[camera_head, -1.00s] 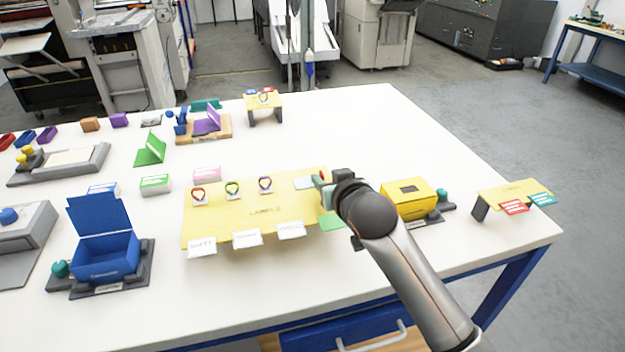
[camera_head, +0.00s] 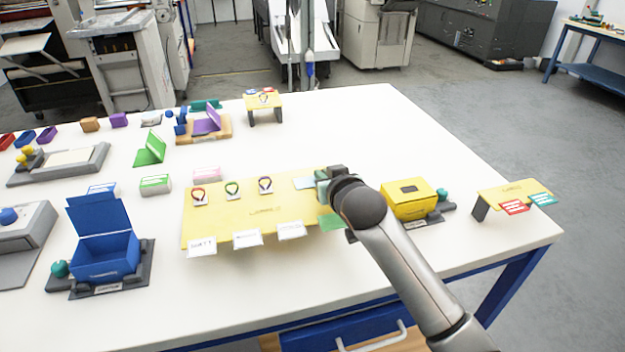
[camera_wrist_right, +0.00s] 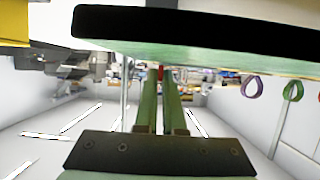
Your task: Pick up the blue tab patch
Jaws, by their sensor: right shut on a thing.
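The blue tab patch (camera_head: 303,183) is a small pale blue flat piece at the right end of the yellow label board (camera_head: 215,225) in the head view. My right gripper (camera_head: 319,186) is at its right edge, with its fingers shut on it. In the right wrist view, the two greenish fingers (camera_wrist_right: 160,90) stand close together. The grip on the patch itself is hidden there. I cannot tell whether the patch is clear of the board. My left gripper is not in view.
Red, green and purple loops (camera_head: 265,184) stand on the board, with white cards (camera_head: 248,237) along its front. A green patch (camera_head: 332,222) lies by my right arm. A yellow box (camera_head: 408,202) stands close right, a blue open box (camera_head: 103,258) left.

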